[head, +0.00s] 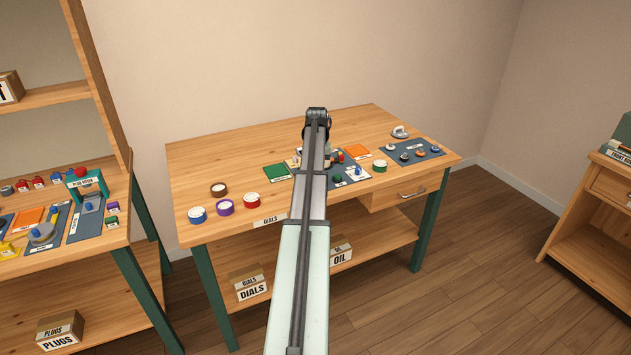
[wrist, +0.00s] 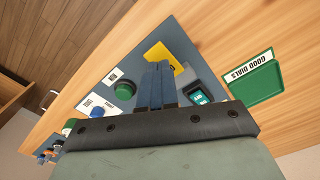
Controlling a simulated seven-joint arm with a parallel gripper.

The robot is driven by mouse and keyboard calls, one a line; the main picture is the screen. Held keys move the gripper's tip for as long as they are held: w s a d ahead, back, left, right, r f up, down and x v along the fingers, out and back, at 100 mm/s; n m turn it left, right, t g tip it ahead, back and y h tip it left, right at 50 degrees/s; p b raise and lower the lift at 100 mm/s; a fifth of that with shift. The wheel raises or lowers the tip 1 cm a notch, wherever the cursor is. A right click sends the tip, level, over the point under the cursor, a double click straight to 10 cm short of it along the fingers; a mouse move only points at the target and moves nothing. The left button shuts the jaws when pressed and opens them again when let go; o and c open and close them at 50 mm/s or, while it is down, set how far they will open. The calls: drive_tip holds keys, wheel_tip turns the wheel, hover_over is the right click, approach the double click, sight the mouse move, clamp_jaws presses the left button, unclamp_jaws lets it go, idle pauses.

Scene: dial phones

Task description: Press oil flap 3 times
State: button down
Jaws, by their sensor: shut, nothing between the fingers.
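In the wrist view, my gripper (wrist: 159,64) is shut and empty, with its fingers over a blue-grey panel (wrist: 182,43). A yellow plate (wrist: 160,55) is beside the fingertips and partly covered by them. A green button (wrist: 125,90), a blue button (wrist: 97,112) and a teal display (wrist: 197,94) are on the panel around the fingers. I cannot read a label naming the oil flap, so I cannot tell which part it is. Whether the fingertips touch anything is unclear. In the head view, my arm hides much of the panel.
A green "GOOD DIALS" mat (wrist: 258,85) lies beside the panel. In the head view, several coloured dials (head: 224,208) stand at the table's left front. Another panel (head: 413,151) with knobs is at the right. Boxes (head: 250,286) sit on the lower shelf. The table's back left is clear.

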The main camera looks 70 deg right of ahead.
drive_tip(key=shift+r, duration=1.7)
drive_tip(key=shift+f, duration=2.05)
drive_tip(key=shift+f, duration=1)
idle(0.8)
drive_tip(key=shift+r, duration=3.05)
